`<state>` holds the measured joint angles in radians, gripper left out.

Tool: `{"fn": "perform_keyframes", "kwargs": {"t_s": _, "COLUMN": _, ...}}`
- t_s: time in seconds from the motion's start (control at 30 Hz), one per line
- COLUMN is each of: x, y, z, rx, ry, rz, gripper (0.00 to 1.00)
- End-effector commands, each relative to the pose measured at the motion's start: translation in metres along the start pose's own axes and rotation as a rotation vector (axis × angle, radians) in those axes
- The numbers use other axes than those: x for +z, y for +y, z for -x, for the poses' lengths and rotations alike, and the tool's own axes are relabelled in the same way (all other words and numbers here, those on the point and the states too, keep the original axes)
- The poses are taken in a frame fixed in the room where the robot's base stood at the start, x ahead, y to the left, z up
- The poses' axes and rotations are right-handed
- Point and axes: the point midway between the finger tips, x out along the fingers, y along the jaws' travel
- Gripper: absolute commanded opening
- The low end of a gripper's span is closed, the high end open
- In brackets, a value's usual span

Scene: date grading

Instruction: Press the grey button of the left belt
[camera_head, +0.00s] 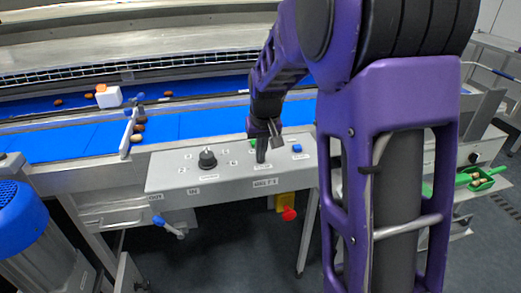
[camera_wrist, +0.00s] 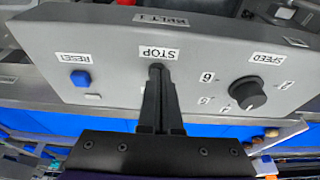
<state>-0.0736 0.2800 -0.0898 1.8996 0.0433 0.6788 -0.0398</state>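The grey control panel (camera_head: 220,182) of the belt fills much of the wrist view (camera_wrist: 115,45), upside down, with a label reading BELT 1. It carries a black speed knob (camera_head: 207,159), also in the wrist view (camera_wrist: 248,93), and a blue button (camera_head: 297,148) labelled RESET (camera_wrist: 80,78). My gripper (camera_head: 262,158) points down at the panel between knob and blue button. Its fingers (camera_wrist: 156,72) are together and empty, tips beside the STOP label (camera_wrist: 158,53). They cover the spot there, so I see no grey button clearly and cannot tell contact.
The blue belt (camera_head: 190,124) runs behind the panel, with several dates and a white block (camera_head: 109,97). A yellow box with a red knob (camera_head: 289,214) hangs below the panel. A blue-handled lever (camera_head: 168,227) sticks out. A green scoop (camera_head: 482,181) lies at right.

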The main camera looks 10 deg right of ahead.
Motion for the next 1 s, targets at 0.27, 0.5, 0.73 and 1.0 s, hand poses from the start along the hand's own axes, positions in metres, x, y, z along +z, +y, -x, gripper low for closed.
{"fn": "perform_keyframes", "kwargs": {"t_s": 0.27, "x": -0.017, "y": 0.000, "z": 0.067, "rx": 0.000, "ry": 0.024, "rz": -0.001, "gripper": 0.00}}
{"fn": "perform_keyframes", "kwargs": {"t_s": 0.5, "x": -0.017, "y": 0.000, "z": 0.114, "rx": -0.001, "ry": 0.025, "rz": -0.001, "gripper": 0.00}}
{"fn": "perform_keyframes", "kwargs": {"t_s": 0.73, "x": -0.016, "y": 0.000, "z": 0.132, "rx": -0.001, "ry": 0.023, "rz": 0.000, "gripper": 0.00}}
{"fn": "perform_keyframes", "kwargs": {"t_s": 1.0, "x": -0.016, "y": 0.000, "z": 0.133, "rx": -0.001, "ry": 0.023, "rz": 0.000, "gripper": 0.00}}
